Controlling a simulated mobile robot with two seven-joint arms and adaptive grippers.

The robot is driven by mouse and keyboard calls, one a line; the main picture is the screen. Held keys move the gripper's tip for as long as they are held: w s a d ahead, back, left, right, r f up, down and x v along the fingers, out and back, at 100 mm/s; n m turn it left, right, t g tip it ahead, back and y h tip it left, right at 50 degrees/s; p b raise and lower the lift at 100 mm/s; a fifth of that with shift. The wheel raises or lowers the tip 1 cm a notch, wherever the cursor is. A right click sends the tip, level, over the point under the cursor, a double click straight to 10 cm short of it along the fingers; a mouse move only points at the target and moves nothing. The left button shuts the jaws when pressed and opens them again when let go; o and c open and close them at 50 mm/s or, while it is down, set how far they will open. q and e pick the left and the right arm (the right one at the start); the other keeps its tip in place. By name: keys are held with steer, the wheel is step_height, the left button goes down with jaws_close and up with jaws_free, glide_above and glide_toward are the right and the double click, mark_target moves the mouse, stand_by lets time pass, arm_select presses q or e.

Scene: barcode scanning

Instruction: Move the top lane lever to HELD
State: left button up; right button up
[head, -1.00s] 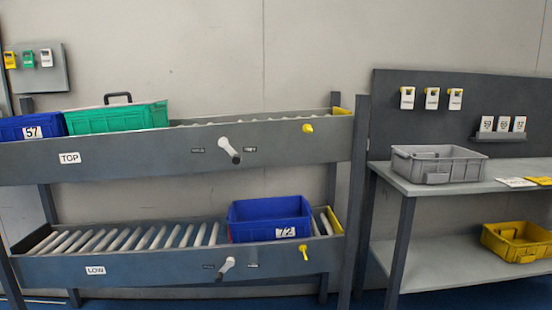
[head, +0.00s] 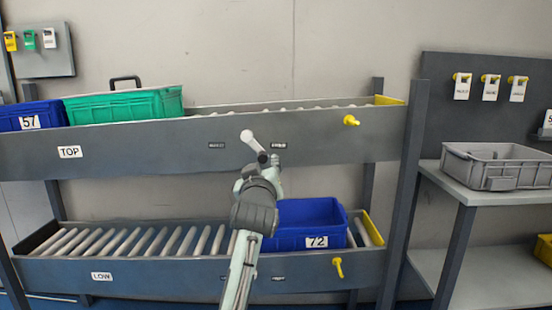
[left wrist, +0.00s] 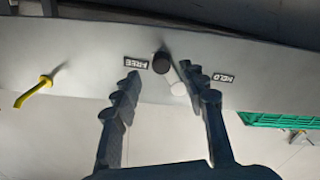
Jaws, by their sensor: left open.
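The top lane lever (head: 252,141) is a white bar with a dark end on the front rail of the TOP lane. In the head view it slants down to the right. In the left wrist view, where the scene is upside down, the lever's dark end (left wrist: 161,63) lies beside the FREE label (left wrist: 136,63). The HELD label (left wrist: 223,77) is on the other side. My left gripper (head: 260,172) is just below the lever. Its open fingers (left wrist: 162,78) appear on either side of the lever; contact cannot be told. My right gripper is not in view.
A green tote (head: 125,106) and blue tote 57 (head: 30,120) sit on the top lane. Blue tote 72 (head: 316,243) sits on the LOW lane, partly behind my arm. A yellow peg (head: 351,120) sticks out right of the lever. A grey bin (head: 497,166) stands on the right bench.

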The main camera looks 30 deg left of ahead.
mark_target(263, 161)
arm_select(q)
steer(key=x, duration=0.7)
steer(key=shift+c, duration=0.5)
